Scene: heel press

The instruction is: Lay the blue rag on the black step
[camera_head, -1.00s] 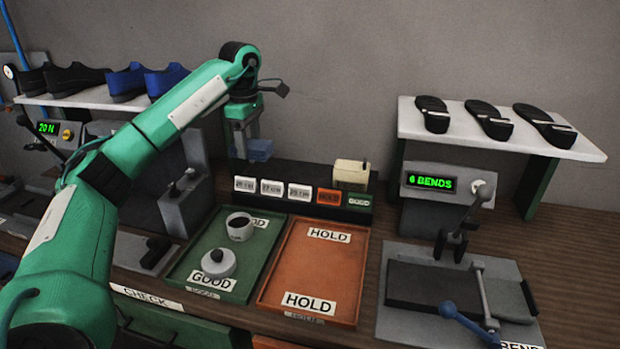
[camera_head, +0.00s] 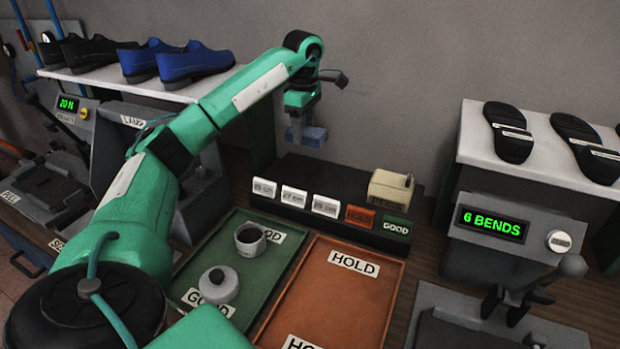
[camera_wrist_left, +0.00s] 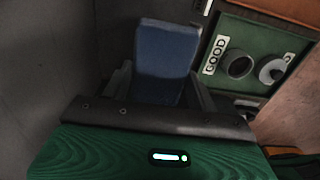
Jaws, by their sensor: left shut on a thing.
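The blue rag (camera_head: 306,138) hangs in the jaws of my left gripper (camera_head: 303,122), which is shut on it. In the left wrist view the rag (camera_wrist_left: 166,52) shows as a flat blue piece between the fingers. The black step (camera_head: 318,180) is a long dark block behind the trays, against the wall side. The gripper and rag are in the air, above and toward the back of the step in the head view, with a gap below the rag. My right gripper is not in view.
Cards and a beige box (camera_head: 391,187) occupy the step's front and right end. An orange tray (camera_head: 345,295) is empty. Shoe shelves (camera_head: 120,80) and a bend machine (camera_head: 510,225) flank the space.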

